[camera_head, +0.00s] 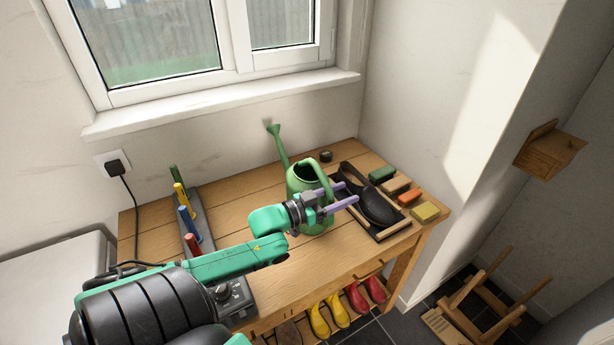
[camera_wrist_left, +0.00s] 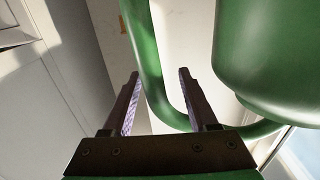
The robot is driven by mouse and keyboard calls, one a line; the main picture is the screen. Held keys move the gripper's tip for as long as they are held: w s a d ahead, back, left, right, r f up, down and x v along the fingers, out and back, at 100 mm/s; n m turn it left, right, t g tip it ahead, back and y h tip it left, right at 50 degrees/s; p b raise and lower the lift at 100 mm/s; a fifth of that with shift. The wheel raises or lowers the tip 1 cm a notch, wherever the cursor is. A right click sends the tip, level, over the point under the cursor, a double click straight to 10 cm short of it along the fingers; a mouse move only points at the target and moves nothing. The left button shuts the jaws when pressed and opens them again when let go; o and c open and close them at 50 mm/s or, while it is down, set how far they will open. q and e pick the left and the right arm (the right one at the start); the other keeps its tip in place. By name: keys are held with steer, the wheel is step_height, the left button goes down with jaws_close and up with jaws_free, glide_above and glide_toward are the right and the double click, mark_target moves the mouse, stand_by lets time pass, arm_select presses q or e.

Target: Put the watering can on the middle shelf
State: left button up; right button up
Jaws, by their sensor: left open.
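The green watering can (camera_head: 303,178) stands upright on the wooden bench (camera_head: 240,205), its spout pointing up and back toward the wall. My left gripper (camera_head: 350,192) is open at the can's front right, its two pale purple fingers spread beside the handle. In the left wrist view, the can's green handle (camera_wrist_left: 147,50) curves down across the space between the open fingers (camera_wrist_left: 158,73). The can's body (camera_wrist_left: 268,55) fills the upper right there. I cannot tell whether the fingers touch the handle. No shelf is clearly identifiable as the middle one. My right gripper is out of view.
A row of coloured handles (camera_head: 184,212) stands at left. Yellow boots (camera_head: 319,321) and red boots (camera_head: 356,297) sit under the bench. A wooden rack (camera_head: 465,292) stands right.

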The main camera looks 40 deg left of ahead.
arm_select(q)
steer(key=shift+s+r, duration=0.2)
steer(key=shift+s, duration=0.05)
steer(key=c, duration=0.9)
steer(key=shift+w, duration=0.1)
jaws_close()
